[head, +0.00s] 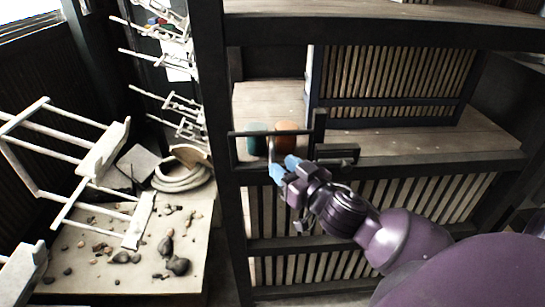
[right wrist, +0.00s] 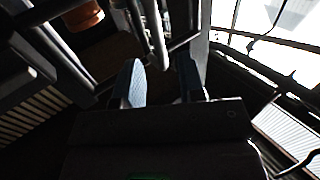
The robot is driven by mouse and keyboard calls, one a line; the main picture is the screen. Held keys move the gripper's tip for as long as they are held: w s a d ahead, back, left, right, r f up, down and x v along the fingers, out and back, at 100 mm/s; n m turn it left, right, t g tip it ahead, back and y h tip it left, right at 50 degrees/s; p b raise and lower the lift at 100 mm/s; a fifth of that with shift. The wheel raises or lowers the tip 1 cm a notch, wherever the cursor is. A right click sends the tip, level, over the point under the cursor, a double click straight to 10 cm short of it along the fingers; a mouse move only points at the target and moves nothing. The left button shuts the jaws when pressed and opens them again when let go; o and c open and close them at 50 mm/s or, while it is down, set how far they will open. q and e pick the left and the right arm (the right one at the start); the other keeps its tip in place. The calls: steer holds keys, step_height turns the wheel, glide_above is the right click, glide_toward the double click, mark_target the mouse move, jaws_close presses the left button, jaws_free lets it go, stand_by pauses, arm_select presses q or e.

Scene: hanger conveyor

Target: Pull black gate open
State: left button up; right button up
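A black gate (head: 245,133) stands at the front edge of the shelf, at the left end of the bay. A pale vertical handle bar (head: 271,150) shows on its front, and it also shows in the right wrist view (right wrist: 155,35). My right gripper (head: 284,168) is just in front of the gate, with its blue fingertips apart near the lower end of the handle. In the right wrist view the fingers (right wrist: 162,82) are spread with the bar's end between or just beyond them; contact cannot be told. My left gripper is not in view.
A teal cup (head: 256,138) and an orange cup (head: 286,139) stand behind the gate. A slatted panel (head: 390,85) stands on the shelf (head: 420,142) to the right. White racks (head: 100,155) and a littered table (head: 180,225) are at left.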

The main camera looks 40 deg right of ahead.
mark_target(272, 158)
steer(key=shift+w+a, duration=0.1)
steer(key=shift+w, duration=2.2)
jaws_close()
